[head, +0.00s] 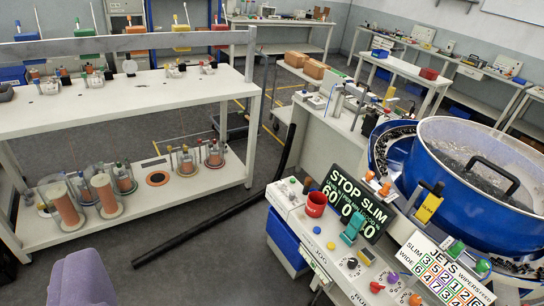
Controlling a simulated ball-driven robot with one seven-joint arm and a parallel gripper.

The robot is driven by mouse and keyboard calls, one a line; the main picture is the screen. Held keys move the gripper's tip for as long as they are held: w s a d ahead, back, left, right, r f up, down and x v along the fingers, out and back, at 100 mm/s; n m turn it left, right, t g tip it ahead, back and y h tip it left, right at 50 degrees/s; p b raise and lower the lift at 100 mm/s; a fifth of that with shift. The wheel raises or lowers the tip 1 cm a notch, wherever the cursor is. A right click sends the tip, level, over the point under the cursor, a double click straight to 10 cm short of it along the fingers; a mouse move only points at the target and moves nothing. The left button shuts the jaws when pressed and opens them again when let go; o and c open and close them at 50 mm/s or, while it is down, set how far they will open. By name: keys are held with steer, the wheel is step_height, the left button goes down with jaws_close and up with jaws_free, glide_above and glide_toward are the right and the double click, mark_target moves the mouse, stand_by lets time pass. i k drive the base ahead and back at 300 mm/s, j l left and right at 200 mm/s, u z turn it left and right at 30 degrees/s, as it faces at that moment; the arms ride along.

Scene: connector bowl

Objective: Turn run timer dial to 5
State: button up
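A white control panel (340,248) stands at the lower right. My gripper is not in view.
A blue bowl feeder (470,185) rises behind. A white shelf bench (120,100) is at left. A black bar (205,232) crosses the floor.

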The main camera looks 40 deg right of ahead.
mark_target(281, 182)
steer(key=i+z, duration=0.5)
steer(key=i, duration=0.2)
steer(key=i+j+z, duration=0.25)
steer(key=i+z, duration=0.25)
steer(key=i, duration=0.2)
steer(key=i+l, duration=0.2)
steer(key=i, duration=0.35)
steer(key=i+l, duration=0.25)
steer(key=i, duration=0.25)
steer(key=u, duration=0.4)
